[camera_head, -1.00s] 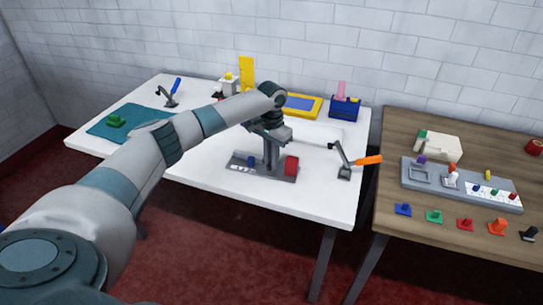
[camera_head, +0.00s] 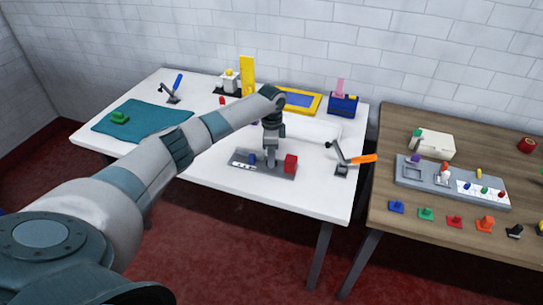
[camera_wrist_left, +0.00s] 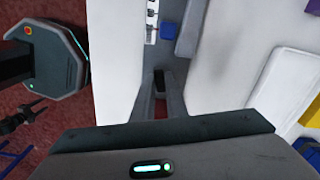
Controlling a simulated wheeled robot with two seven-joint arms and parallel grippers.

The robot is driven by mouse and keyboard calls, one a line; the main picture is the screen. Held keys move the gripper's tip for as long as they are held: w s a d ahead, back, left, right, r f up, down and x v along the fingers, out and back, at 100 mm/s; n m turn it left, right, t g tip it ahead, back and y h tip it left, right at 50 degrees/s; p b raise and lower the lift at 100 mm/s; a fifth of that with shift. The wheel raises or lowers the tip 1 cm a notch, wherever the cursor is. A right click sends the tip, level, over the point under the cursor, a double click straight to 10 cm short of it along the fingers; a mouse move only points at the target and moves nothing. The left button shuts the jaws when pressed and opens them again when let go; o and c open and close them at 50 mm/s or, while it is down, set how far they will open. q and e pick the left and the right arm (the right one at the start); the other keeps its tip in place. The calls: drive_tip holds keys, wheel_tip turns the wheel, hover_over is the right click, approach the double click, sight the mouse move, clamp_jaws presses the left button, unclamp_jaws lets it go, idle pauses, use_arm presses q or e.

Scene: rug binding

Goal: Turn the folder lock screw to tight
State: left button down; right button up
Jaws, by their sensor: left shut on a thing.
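The grey folder plate (camera_head: 236,165) lies on the white table. It carries a blue knob (camera_head: 251,159), a red block (camera_head: 291,163) and small white marks at its left end. My left gripper (camera_head: 271,160) points down between the blue knob and the red block. In the left wrist view its fingers (camera_wrist_left: 160,88) are shut on a small dark knob (camera_wrist_left: 158,77), seemingly the folder lock screw. The fingers hide most of it, and how tight it is cannot be told. The blue knob also shows in the left wrist view (camera_wrist_left: 168,30). My right gripper is out of view.
A lever clamp with an orange handle (camera_head: 362,158) stands right of the plate. A teal cloth (camera_head: 140,128) lies left, and a blue bin (camera_head: 343,106) stands behind. The wooden table (camera_head: 450,238) at right holds a grey board and several coloured pieces.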

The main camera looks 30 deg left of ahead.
use_arm(q)
drive_tip(key=shift+m, duration=1.3)
drive_tip(key=c, duration=1.8)
unclamp_jaws()
drive_tip(key=shift+o, duration=0.2)
drive_tip(key=shift+r, duration=0.1)
wheel_tip(320, 180, up, 17)
drive_tip(key=b, duration=0.3)
drive_tip(key=shift+r+b, duration=0.15)
drive_tip(key=shift+b, duration=0.25)
